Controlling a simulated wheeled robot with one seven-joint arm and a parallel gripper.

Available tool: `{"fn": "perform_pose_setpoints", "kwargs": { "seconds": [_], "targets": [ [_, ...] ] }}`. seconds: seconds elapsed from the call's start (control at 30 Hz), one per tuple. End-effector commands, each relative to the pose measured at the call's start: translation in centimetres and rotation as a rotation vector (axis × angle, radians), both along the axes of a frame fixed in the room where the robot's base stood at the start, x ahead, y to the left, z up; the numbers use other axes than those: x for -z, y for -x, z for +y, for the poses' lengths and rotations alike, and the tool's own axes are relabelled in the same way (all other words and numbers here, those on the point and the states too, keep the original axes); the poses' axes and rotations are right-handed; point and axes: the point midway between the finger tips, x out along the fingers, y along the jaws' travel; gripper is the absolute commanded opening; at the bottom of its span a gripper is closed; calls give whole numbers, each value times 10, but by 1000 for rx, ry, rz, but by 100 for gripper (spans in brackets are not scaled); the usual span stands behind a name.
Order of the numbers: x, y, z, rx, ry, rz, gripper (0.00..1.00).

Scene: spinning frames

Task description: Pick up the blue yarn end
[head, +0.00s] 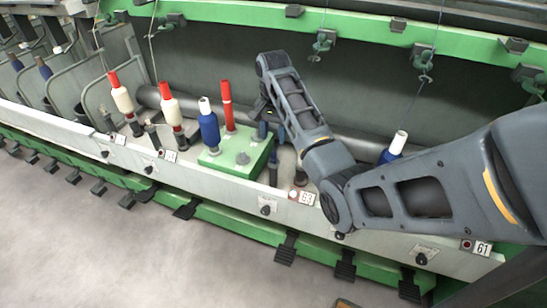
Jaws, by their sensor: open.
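A blue yarn bobbin (208,126) with a white top stands upright on the green block. A second blue bobbin (392,152) with a white top stands farther right, partly hidden behind my arm. A thin dark strand (415,95) runs down from a hook on the upper green rail toward that second bobbin; its lower end is too fine to make out. I cannot clearly see a loose blue yarn end. My gripper (271,132) points down just right of the red tube, beside the green block. It is open, and nothing shows between its fingers.
A bare red tube (227,108) stands on the green block (236,155) close to my gripper. Two white bobbins with red tops (121,94) (170,105) stand to the left. A pale ledge (225,175) runs along the front. The grey floor in front is clear.

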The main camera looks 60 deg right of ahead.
Motion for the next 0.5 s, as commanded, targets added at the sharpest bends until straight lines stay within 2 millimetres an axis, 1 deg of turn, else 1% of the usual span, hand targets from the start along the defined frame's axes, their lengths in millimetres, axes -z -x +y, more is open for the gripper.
{"fn": "perform_pose_setpoints", "kwargs": {
  "seconds": [0.1,0.27,0.5],
  "targets": [
    [13,1,0,1,-3,2,48],
    [28,0,0,-1,0,1,48],
    [62,0,-2,0,0,1,48]
  ]
}}
